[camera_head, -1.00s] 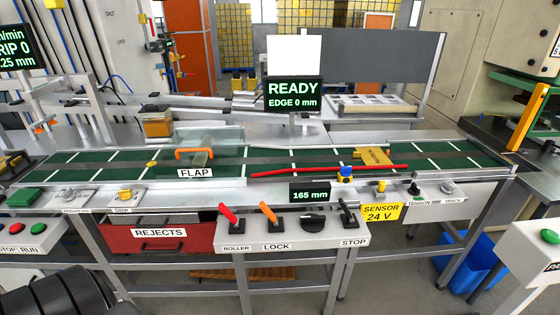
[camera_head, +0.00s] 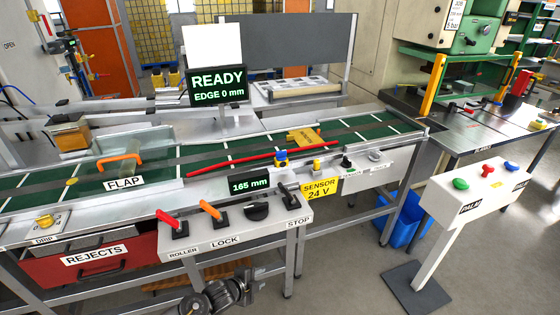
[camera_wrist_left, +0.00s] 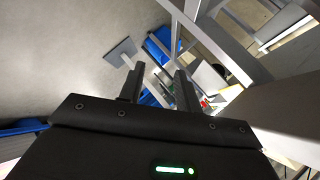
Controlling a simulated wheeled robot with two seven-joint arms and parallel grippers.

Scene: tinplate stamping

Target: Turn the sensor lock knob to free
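The front control box (camera_head: 240,236) carries a red lever (camera_head: 170,219), an orange lever (camera_head: 210,210) above the LOCK label, a round black knob (camera_head: 257,211) and a black lever (camera_head: 284,194) by STOP. A yellow SENSOR 24 V sign (camera_head: 319,188) hangs to the right. A small yellow knob (camera_head: 317,165) stands above it, near a blue part (camera_head: 281,157) on the rail. I cannot tell which knob locks the sensor. My left gripper (camera_head: 240,291) is low, below the control box, touching no knob. In the left wrist view its fingers (camera_wrist_left: 160,88) are apart and empty. My right gripper is out of view.
The conveyor (camera_head: 230,155) runs behind the controls, with a red bar (camera_head: 245,161) along its front. The red rejects bin (camera_head: 80,265) is at left.

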